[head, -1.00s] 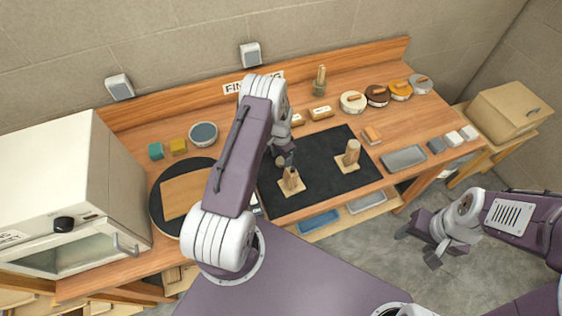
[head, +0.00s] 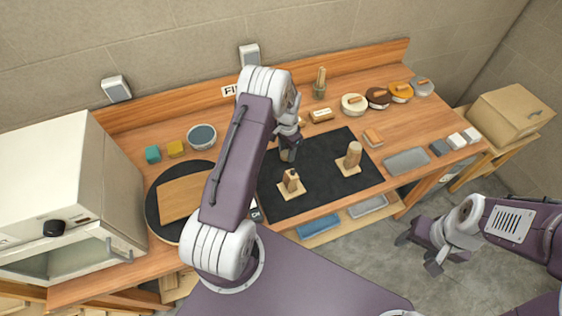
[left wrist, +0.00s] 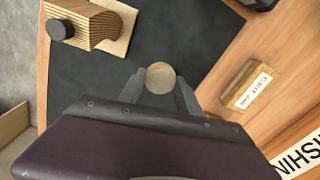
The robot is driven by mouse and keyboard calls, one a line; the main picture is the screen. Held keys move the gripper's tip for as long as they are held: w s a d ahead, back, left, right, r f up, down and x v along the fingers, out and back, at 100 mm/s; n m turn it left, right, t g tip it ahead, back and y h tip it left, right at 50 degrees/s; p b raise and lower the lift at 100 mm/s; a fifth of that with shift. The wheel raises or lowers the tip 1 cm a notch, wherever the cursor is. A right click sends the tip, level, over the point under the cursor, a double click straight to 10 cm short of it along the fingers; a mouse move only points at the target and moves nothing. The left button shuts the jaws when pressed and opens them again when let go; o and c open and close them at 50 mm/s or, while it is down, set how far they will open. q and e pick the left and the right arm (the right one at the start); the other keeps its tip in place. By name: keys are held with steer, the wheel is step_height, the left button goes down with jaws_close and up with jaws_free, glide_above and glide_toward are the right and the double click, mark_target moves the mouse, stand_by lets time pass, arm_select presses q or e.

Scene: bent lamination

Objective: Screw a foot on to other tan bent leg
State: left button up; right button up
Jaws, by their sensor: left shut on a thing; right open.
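Two tan wooden pieces on flat bases stand on the black mat (head: 300,195). The nearer left piece (head: 291,183) also shows in the left wrist view (left wrist: 88,22), striped, with a dark round knob on its end (left wrist: 61,30). The right piece (head: 353,158) is taller, with a rounded top. My left gripper (head: 288,148) is shut on a small round piece with a tan face (left wrist: 160,77), over the back of the mat behind the left piece. I cannot tell what the round piece's underside looks like. My right gripper (head: 432,256) is open and empty, off the table's right front.
A dark round turntable with a board (head: 186,197) lies left of the mat. Round tins (head: 354,104), a stick pot (head: 319,84) and labelled blocks (head: 321,116) line the back. A grey tray (head: 407,161) lies to the right. The mat's front right is clear.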

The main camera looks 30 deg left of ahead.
arm_select(q)
steer(key=w+d+r+b, duration=0.2)
steer(key=w+d+r, duration=0.3)
steer(key=w+d, duration=0.1)
steer(key=shift+w+d+r+b, duration=0.2)
steer(key=shift+w+r+b, duration=0.15)
steer(key=shift+w, duration=0.15)
arm_select(e)
step_height(320, 180, down, 4)
steer(key=shift+r, duration=0.25)
steer(key=shift+o, duration=0.4)
